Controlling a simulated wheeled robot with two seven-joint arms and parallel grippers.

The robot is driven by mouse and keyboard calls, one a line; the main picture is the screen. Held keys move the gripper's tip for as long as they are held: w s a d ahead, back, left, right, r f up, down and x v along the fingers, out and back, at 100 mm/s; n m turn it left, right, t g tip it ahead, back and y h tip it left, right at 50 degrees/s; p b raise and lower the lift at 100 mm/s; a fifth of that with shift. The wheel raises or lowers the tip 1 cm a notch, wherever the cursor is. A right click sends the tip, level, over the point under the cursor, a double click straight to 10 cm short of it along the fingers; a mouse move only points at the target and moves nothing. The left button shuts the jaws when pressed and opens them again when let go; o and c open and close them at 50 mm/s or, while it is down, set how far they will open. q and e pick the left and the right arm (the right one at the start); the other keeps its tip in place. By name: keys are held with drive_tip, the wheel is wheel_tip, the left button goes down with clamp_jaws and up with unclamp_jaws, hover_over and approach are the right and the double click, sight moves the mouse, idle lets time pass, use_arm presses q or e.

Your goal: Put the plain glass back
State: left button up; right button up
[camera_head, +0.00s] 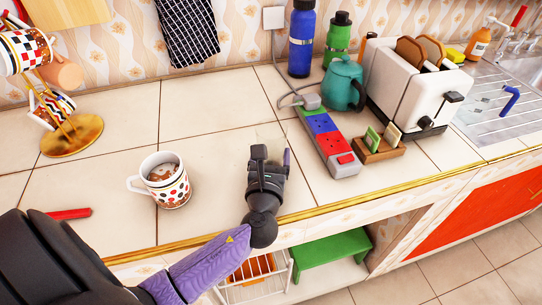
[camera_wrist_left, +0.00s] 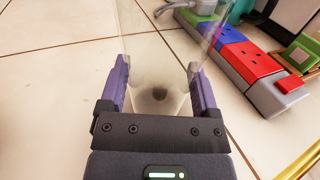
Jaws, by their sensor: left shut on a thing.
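The plain glass (camera_wrist_left: 160,45) is clear and see-through, and shows between the two purple fingers of my left gripper (camera_wrist_left: 158,72) in the wrist view. My left gripper (camera_head: 272,156) is shut on it, over the counter in the middle of the head view. Only the glass's faint upper part (camera_head: 270,134) shows there, beyond the fingers. I cannot tell whether its base touches the tiles. My right gripper is in neither view.
A patterned mug (camera_head: 166,182) stands left of my gripper, and a mug tree with a gold base (camera_head: 72,136) stands farther left. A power strip (camera_head: 328,141), teal teapot (camera_head: 343,85) and toaster (camera_head: 408,86) are to the right. Tiles behind the gripper are clear.

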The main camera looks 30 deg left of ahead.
use_arm(q)
drive_tip(key=o, duration=1.3)
drive_tip(key=shift+f, duration=0.1)
drive_tip(key=shift+s+d, duration=0.15)
drive_tip(key=shift+s, duration=0.2)
drive_tip(key=p+v, duration=0.1)
drive_tip(key=v, duration=0.9)
drive_tip(key=shift+s+d, duration=0.2)
drive_tip(key=shift+s, duration=0.05)
drive_tip(key=shift+s+d, duration=0.15)
drive_tip(key=shift+s, duration=0.2)
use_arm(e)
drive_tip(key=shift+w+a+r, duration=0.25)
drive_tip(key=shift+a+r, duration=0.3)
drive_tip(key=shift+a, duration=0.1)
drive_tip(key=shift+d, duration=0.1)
